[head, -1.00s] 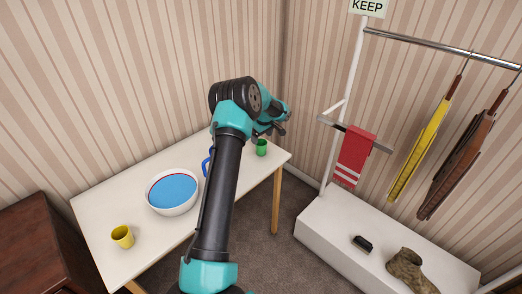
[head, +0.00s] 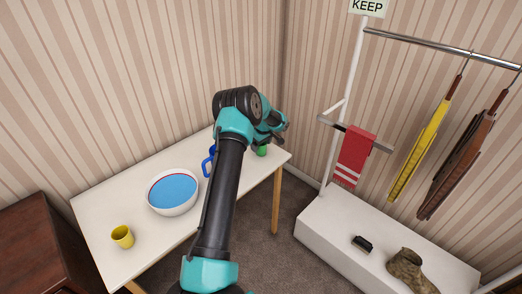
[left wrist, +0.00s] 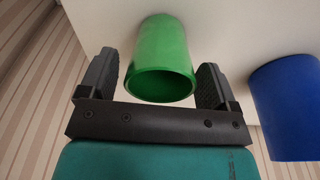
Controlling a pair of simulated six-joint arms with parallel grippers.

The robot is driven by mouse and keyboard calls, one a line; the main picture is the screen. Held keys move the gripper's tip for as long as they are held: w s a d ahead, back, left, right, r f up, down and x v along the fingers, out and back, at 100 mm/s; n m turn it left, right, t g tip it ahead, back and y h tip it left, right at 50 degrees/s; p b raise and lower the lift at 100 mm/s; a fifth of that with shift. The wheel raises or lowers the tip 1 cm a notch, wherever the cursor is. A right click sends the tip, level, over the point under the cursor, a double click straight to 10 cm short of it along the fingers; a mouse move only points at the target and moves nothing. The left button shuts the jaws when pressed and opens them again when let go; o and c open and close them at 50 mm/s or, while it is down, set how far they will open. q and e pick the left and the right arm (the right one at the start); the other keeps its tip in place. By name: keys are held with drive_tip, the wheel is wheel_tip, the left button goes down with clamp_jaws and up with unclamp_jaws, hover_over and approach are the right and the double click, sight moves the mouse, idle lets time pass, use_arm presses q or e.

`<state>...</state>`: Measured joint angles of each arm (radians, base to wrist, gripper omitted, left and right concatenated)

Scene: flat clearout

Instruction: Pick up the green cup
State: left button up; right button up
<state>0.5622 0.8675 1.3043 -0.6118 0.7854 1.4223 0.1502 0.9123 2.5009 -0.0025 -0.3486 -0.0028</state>
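The green cup (head: 262,151) stands near the right end of the white table, partly hidden by my left arm. In the left wrist view the green cup (left wrist: 162,50) shows large, its open rim facing the camera. My left gripper (head: 278,128) is just above the cup in the head view. In the left wrist view my left gripper (left wrist: 156,70) is open, with one finger on each side of the cup and a gap on both sides. I cannot tell how far down the fingers reach. My right gripper is not in view.
A blue mug (head: 208,165) stands left of the green cup, close by in the left wrist view (left wrist: 288,105). A bowl (head: 173,193), blue inside, and a yellow cup (head: 123,237) are farther left on the table (head: 105,197). A clothes rack (head: 345,110) stands at right.

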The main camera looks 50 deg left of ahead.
use_arm(q)
drive_tip(key=c, duration=0.9)
drive_tip(key=shift+r, duration=0.1)
drive_tip(key=shift+c, duration=0.2)
drive_tip(key=shift+r, duration=1.5)
drive_tip(key=shift+s+d+r, duration=0.15)
drive_tip(key=shift+s+r, duration=0.05)
drive_tip(key=s+d+r, duration=0.1)
drive_tip(key=s+d, duration=0.9)
drive_tip(key=d, duration=0.1)
drive_tip(key=shift+d+r, duration=0.2)
drive_tip(key=shift+d, duration=0.15)
drive_tip(key=shift+s, duration=0.1)
